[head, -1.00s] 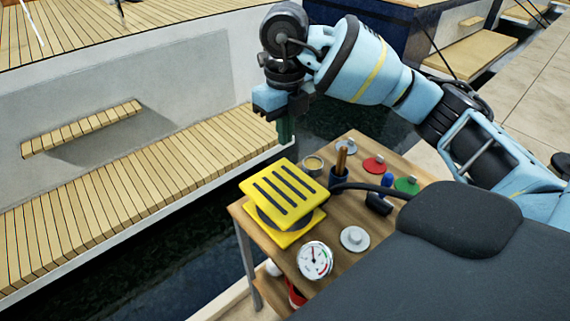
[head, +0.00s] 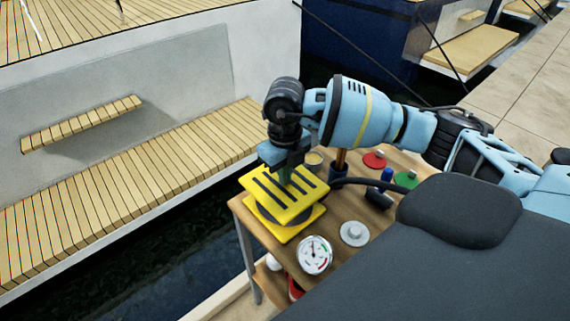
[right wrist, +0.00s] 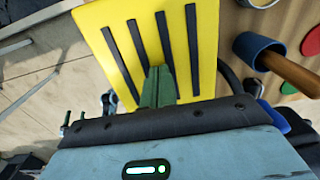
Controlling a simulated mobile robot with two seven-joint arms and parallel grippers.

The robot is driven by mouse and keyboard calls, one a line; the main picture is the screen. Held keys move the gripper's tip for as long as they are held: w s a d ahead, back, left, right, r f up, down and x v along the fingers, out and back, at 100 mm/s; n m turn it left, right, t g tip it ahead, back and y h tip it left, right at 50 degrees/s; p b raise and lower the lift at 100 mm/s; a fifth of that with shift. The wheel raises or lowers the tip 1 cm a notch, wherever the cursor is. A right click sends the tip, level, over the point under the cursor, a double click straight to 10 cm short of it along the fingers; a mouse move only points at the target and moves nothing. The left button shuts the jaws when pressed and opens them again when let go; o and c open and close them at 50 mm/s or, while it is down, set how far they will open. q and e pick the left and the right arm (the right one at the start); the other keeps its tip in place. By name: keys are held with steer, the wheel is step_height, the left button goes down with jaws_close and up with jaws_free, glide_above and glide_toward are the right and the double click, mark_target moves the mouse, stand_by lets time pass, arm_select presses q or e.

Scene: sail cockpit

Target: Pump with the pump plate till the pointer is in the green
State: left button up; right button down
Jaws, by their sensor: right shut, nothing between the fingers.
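The yellow pump plate (head: 309,192) with dark grip strips sits tilted above its yellow base (head: 299,230), with dark bellows between them. It also shows in the right wrist view (right wrist: 199,30). My right gripper (head: 285,181) is shut and empty, pointing down at the far part of the plate. Its green fingertips (right wrist: 158,85) overlap the strips; I cannot tell whether they touch. The round white gauge (head: 315,254) stands on the near side of the table. Its dark pointer points roughly upward, outside the green band at the right of the dial. My left gripper is out of view.
Dark water lies left of the table, beside the slatted boat bench (head: 150,185).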

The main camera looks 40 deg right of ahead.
mark_target(286, 192)
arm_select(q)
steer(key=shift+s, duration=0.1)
arm_select(e)
steer(key=shift+f, duration=0.1)
steer(key=shift+f, duration=0.2)
step_height(286, 192, down, 6)
steer(key=shift+s+r+b, duration=0.1)
steer(key=shift+r+b, duration=0.15)
steer(key=shift+b, duration=0.55)
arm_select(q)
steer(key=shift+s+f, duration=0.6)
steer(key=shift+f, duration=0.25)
arm_select(e)
steer(key=shift+s, duration=0.1)
